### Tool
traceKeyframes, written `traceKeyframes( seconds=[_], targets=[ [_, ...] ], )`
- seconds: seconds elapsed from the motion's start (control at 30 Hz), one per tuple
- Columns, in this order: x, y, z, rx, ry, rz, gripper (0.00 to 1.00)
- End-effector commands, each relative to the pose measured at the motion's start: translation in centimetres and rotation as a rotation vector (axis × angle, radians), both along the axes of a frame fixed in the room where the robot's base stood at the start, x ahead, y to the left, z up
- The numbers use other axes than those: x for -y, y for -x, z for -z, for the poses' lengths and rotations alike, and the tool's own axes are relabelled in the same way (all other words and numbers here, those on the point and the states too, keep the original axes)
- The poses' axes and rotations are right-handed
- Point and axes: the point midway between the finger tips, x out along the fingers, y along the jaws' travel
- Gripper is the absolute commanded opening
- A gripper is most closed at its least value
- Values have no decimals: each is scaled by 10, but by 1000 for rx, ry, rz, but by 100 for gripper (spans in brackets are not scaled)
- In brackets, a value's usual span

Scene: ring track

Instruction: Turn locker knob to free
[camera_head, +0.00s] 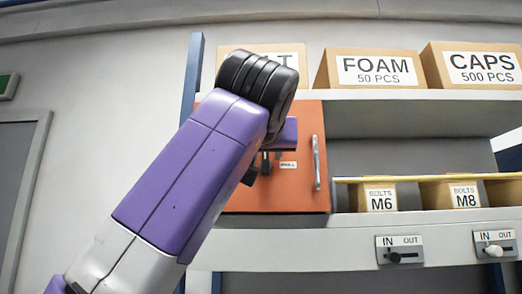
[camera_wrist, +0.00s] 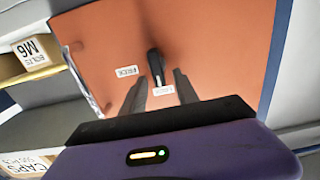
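The orange locker door (camera_head: 300,120) is closed on the shelf unit; it also fills much of the wrist view (camera_wrist: 215,45). A dark elongated knob (camera_wrist: 154,62) is on the door, its long axis close to vertical in the wrist view. A white label that seems to read FREE upside down (camera_wrist: 126,71) is left of the knob. Another small label (camera_wrist: 163,90) is below it, its text unclear. My gripper (camera_wrist: 159,76) is open, with one dark finger on each side of the knob's lower end. I cannot tell whether they touch it.
A vertical metal handle (camera_head: 316,163) is at the door's right edge. Boxes marked FOAM (camera_head: 370,68) and CAPS (camera_head: 475,65) stand on the upper shelf. Bolt bins M6 (camera_head: 380,196) and M8 (camera_head: 462,195) are to the right. IN/OUT slider plates (camera_head: 400,249) are below.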

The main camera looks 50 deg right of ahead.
Motion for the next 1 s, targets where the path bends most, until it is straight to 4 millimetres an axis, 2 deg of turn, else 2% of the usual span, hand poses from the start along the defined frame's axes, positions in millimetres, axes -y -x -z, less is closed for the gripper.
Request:
traceKeyframes(
  seconds=[0.17,0.37,0.77,1.0],
  targets=[
    [0,0,0,0,0,0,36],
    [0,0,0,0,0,0,0],
    [0,1,0,24,-18,0,0],
    [2,3,-1,122,-95,-1,0]
  ],
)
